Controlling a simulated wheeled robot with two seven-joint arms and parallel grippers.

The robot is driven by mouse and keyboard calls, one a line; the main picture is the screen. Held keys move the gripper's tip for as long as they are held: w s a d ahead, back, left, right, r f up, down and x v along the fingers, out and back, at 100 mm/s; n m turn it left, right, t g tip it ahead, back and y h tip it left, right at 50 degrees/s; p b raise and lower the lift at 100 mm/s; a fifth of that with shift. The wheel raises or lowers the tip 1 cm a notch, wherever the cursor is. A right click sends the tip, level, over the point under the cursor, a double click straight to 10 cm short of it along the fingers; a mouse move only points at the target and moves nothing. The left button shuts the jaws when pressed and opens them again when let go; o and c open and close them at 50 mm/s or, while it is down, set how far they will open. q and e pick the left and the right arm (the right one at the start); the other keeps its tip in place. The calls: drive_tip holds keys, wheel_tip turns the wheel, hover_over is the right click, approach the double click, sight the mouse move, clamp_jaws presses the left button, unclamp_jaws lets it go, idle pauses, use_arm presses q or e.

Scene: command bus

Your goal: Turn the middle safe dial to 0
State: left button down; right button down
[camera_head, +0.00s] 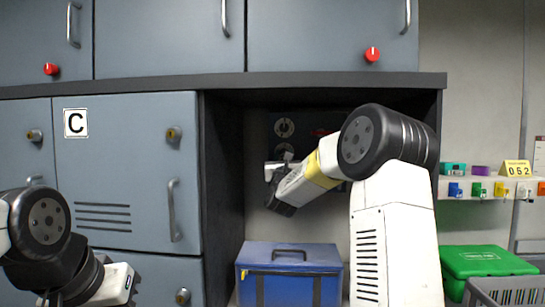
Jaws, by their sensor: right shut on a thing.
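The dark safe panel stands at the back of the open recess in the head view. My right gripper (280,164) reaches in from the right and is shut on the middle dial. The dial's numbers are too small to read, and anything lower on the panel is hidden behind the gripper and arm. My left gripper (112,288) hangs low at the left, away from the safe; its fingers do not show clearly.
A blue case (290,256) stands below my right arm. The recess has a dark left wall (223,190) and a top ledge (300,83). Grey lockers (125,170) fill the left. A green box (485,262) and grey crate (508,290) stand at right.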

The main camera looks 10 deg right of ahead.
drive_tip(key=n+g+y, duration=0.1)
drive_tip(key=n+g, duration=0.1)
drive_tip(key=n, duration=0.8)
drive_tip(key=n+g+y, duration=0.2)
drive_tip(key=n+g, duration=0.1)
drive_tip(key=n, duration=0.8)
drive_tip(key=n+g+y, duration=0.1)
drive_tip(key=n+g, duration=0.1)
drive_tip(key=n, duration=0.8)
drive_tip(key=shift+a+r+n+g+y, duration=0.1)
drive_tip(key=shift+r+n+g+y, duration=0.2)
drive_tip(key=shift+r, duration=0.1)
drive_tip(key=n+g+h, duration=0.1)
drive_tip(key=n+h, duration=0.2)
drive_tip(key=n, duration=0.1)
drive_tip(key=shift+a+f+n+h, duration=0.15)
drive_tip(key=shift+n+h, duration=1.1)
drive_tip(key=shift+n, duration=0.85)
drive_tip(key=shift+d+f+n+h, duration=0.1)
drive_tip(key=shift+n+h, duration=1.15)
drive_tip(key=shift+n, duration=0.85)
